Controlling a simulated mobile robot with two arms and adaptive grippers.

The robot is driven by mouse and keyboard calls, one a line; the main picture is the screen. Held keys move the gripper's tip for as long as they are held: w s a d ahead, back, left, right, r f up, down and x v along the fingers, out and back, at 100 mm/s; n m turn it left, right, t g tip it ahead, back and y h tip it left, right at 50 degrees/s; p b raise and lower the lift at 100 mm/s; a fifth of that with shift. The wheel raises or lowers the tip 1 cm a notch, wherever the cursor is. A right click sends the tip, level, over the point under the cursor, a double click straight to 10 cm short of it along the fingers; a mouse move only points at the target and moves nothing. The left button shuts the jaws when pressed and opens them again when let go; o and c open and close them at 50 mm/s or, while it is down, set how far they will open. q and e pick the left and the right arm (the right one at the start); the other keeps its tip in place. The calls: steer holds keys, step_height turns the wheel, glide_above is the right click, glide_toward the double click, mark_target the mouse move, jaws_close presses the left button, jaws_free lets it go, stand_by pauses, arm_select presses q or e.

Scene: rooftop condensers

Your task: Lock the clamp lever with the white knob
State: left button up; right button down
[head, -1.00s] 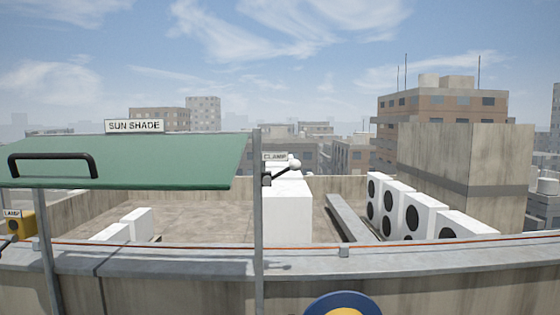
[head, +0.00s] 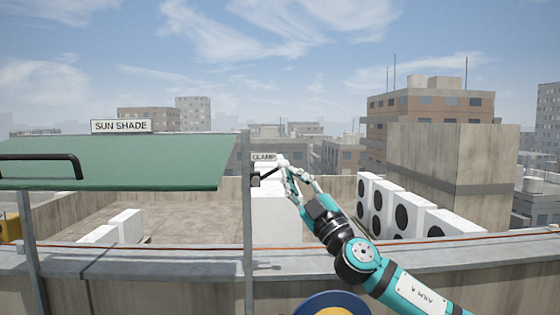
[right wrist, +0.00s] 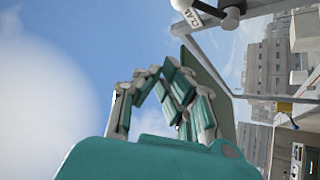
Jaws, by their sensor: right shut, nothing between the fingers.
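The clamp lever (head: 268,174) is a short dark bar on a black mount at the grey post, below the CLAMP label (head: 263,157). In the head view it slants up to the right, and my fingers cover the knob end. In the right wrist view, the white knob (right wrist: 229,19) shows at the top, beside the label, apart from the fingers. My right gripper (head: 285,165) is shut and empty, its fingertips close to the knob end in the head view. It also shows in the right wrist view (right wrist: 160,71). My left gripper is out of view.
The green sun shade (head: 120,165) with a black handle (head: 77,160) spans the left, held by grey posts (head: 247,225). A concrete parapet (head: 180,262) with a red cable runs across the front. White condensers (head: 410,212) stand beyond at right. Open air lies above the arm.

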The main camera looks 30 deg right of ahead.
mark_target(272, 173)
steer(key=shift+w+f+h, duration=0.1)
steer(key=shift+h, duration=0.2)
steer(key=p+x, duration=0.7)
steer(key=x, duration=0.3)
steer(key=d+f+b, duration=0.2)
steer(key=d, duration=0.1)
steer(key=shift+w+f, duration=0.2)
steer(key=shift+f, duration=0.2)
steer(key=shift+a, duration=0.15)
